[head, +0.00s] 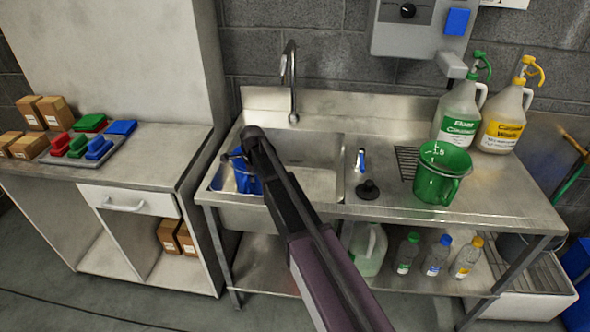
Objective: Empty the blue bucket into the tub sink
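A blue container (243,182), which may be the blue bucket, is in the left part of the steel sink basin (318,178). My arm crosses in front of it and hides much of it, so its contents cannot be seen. My gripper (234,157) is at the container's upper edge, low over the basin. Its fingers are small and dark, and I cannot tell whether they are closed on the container. The tap (290,85) stands behind the basin. A low white tub (530,305) stands on the floor at the far right.
A green measuring jug (436,178), a black plunger-like stopper (368,190) and two pump bottles (480,115) stand on the drainboard right of the basin. Several bottles are on the shelf below. The left counter (140,150) holds boxes and coloured pads; its front is clear.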

